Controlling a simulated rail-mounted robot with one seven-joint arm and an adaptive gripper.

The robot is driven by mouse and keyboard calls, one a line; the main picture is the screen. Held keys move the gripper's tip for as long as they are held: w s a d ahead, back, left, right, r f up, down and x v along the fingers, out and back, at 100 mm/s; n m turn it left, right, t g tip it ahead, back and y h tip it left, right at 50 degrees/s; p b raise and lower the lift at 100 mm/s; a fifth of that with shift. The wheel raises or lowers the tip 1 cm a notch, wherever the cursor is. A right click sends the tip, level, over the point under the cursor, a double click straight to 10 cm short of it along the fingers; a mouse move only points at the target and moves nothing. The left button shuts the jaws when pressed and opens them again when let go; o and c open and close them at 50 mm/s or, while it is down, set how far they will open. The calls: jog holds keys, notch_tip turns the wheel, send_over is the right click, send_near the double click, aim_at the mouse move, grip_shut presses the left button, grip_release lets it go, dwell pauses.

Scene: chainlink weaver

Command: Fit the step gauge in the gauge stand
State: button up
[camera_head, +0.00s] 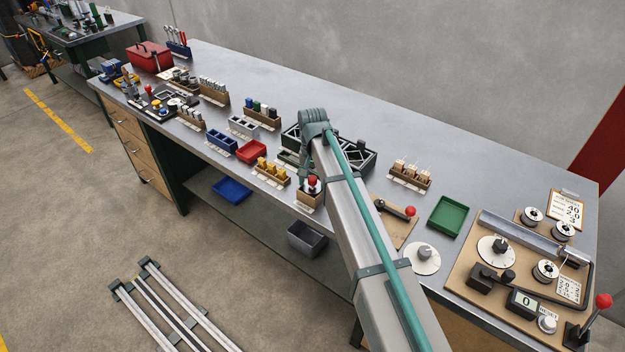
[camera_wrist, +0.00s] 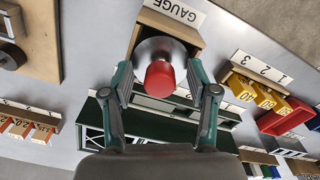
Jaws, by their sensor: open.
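The step gauge shows in the wrist view as a red knob (camera_wrist: 160,75) above a round grey metal body. It is at a small wooden stand (camera_wrist: 183,29) with a white label reading GAUGE, upside down in this view. How deep the gauge sits in the stand is hidden. In the head view the red knob (camera_head: 312,181) is over the wooden stand (camera_head: 309,199) near the bench's front edge. My gripper (camera_wrist: 160,88) is open, one finger on each side of the knob, with gaps visible. In the head view my gripper (camera_head: 306,172) is partly hidden by my arm.
A rack of yellow blocks (camera_head: 271,170) and a red tray (camera_head: 251,151) stand left of the stand. A dark compartmented box (camera_head: 357,158) lies behind it. A lever board (camera_head: 393,226) and a green tray (camera_head: 448,216) stand to the right.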

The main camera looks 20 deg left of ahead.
notch_tip(320, 180, up, 12)
dwell(0.6)
